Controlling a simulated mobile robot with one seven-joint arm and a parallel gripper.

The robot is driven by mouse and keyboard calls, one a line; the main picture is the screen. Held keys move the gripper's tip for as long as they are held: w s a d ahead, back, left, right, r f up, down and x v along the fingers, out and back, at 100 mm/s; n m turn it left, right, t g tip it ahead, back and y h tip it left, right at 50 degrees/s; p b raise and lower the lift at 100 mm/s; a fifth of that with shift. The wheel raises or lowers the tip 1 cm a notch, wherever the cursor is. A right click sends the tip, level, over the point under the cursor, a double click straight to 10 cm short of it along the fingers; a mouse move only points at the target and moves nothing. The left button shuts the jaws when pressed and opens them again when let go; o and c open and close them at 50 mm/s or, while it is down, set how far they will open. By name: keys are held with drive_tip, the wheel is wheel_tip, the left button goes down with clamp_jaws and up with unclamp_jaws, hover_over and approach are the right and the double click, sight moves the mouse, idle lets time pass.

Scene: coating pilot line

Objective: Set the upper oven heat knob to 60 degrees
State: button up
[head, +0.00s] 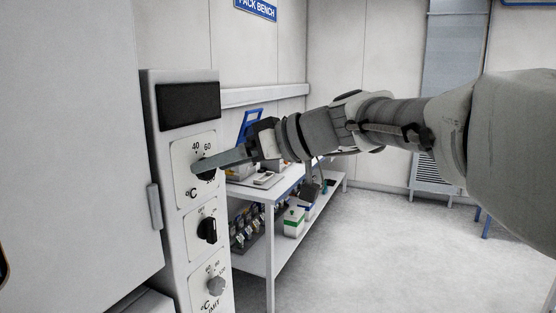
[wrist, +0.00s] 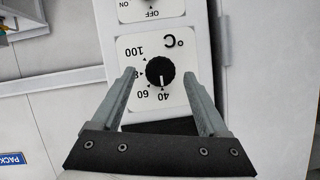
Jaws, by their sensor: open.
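The upper oven heat knob (wrist: 160,71) is black and round, on a white °C dial plate (wrist: 180,98) marked 40, 60 and 100, with the 80 partly covered. The wrist view shows it upside down. Its white pointer line points at about 40. My gripper (wrist: 159,76) is open, with one finger on each side of the knob and a visible gap on both sides. In the head view my gripper (head: 203,165) reaches the upper dial from the right and covers part of the knob (head: 207,170).
Below the dial are a black on/off switch (head: 208,231) and a grey limit knob (head: 216,286). A dark display (head: 188,105) is above. The oven door handle (head: 154,206) is to the left. A bench (head: 262,193) with items stands to the right; the floor beyond is clear.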

drive_tip(key=shift+w+a+f, duration=0.15)
drive_tip(key=shift+a+f, duration=0.15)
drive_tip(key=shift+a, duration=0.35)
clamp_jaws()
